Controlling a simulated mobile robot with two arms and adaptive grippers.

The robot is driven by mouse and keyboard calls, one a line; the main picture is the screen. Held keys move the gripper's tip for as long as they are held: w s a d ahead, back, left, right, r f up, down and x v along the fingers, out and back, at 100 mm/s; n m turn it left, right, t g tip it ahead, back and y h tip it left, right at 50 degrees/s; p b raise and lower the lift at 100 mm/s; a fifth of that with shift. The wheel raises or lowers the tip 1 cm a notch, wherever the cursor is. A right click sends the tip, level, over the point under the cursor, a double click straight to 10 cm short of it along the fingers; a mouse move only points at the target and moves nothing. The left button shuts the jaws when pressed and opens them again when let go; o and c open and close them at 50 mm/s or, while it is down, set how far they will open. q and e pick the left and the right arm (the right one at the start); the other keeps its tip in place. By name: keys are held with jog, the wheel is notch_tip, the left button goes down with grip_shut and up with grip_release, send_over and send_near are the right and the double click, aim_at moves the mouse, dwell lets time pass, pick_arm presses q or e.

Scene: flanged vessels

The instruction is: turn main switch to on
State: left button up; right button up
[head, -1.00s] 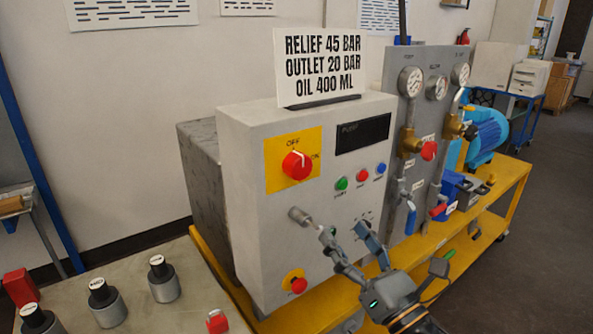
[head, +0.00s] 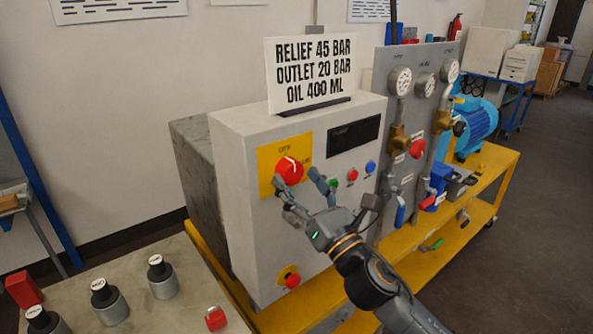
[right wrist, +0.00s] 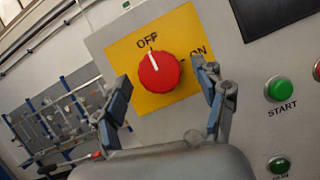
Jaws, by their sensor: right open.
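The main switch (head: 289,169) is a red round knob on a yellow plate (head: 266,160) on the grey control cabinet. It also shows in the right wrist view (right wrist: 159,72), where its white mark points up toward OFF and ON is printed to the right. My right gripper (head: 298,178) is open just in front of and below the knob. In the right wrist view its fingers (right wrist: 165,95) stand apart on either side of the knob's lower part, with no clear contact. My left gripper is not in view.
Green START button (right wrist: 279,88) and red and blue buttons (head: 353,174) sit right of the plate. A red knob on a yellow disc (head: 292,281) is low on the cabinet. A sign (head: 311,70) stands on top. Gauges and valves (head: 417,148) are at the right.

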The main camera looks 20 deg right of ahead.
jog(key=shift+w+a+r, duration=0.15)
jog(key=shift+w, duration=0.3)
jog(key=c, duration=1.1)
jog(key=shift+c, duration=0.2)
